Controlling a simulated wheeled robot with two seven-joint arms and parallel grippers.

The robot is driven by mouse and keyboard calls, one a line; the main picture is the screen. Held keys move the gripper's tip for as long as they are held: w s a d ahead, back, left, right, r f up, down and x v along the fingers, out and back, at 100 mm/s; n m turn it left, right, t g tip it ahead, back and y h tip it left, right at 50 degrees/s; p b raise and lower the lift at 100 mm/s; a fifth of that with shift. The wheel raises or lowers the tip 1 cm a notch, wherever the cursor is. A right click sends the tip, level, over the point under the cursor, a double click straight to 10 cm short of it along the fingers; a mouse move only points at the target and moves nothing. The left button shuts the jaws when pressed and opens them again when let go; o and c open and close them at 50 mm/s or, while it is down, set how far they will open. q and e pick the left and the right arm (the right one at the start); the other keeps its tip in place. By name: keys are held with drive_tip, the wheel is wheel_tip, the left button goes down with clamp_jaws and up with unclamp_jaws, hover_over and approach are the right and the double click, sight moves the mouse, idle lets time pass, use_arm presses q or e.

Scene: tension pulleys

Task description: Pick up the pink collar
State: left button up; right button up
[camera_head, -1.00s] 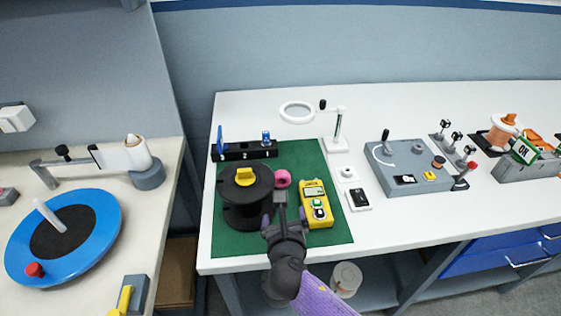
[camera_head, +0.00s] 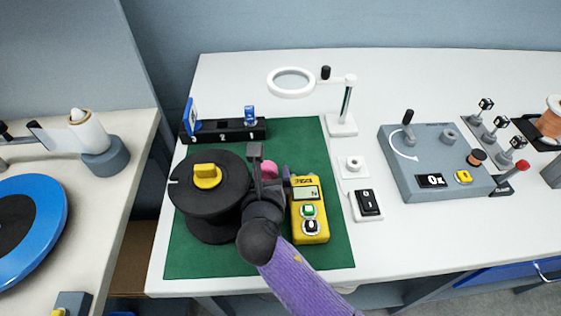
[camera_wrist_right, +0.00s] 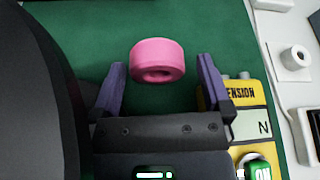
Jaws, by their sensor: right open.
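The pink collar (camera_wrist_right: 157,60) is a short ring with a hole, lying on the green mat. In the right wrist view it sits ahead of and between the two purple fingers of my open right gripper (camera_wrist_right: 161,85), touching neither as far as I can see. In the head view the collar (camera_head: 268,169) is partly hidden behind my right gripper (camera_head: 270,181). The black spool with a yellow knob (camera_head: 207,177) is just left of the gripper. The yellow tension meter (camera_head: 309,215) is close on its right. My left gripper is not in view.
The green mat (camera_head: 200,262) lies on a white bench. A black rail (camera_head: 224,131) is behind the spool, and a ring magnifier (camera_head: 291,83) stands behind the mat. A black switch (camera_head: 368,204) and a grey control box (camera_head: 434,160) are to the right.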

drive_tip(key=shift+w+f, duration=0.25)
drive_tip(key=shift+f, duration=0.15)
drive_tip(key=shift+r, duration=0.1)
drive_tip(key=shift+s+a, duration=0.1)
drive_tip(key=shift+s, duration=0.05)
drive_tip(key=shift+c, duration=0.4)
drive_tip(key=c, duration=1.1)
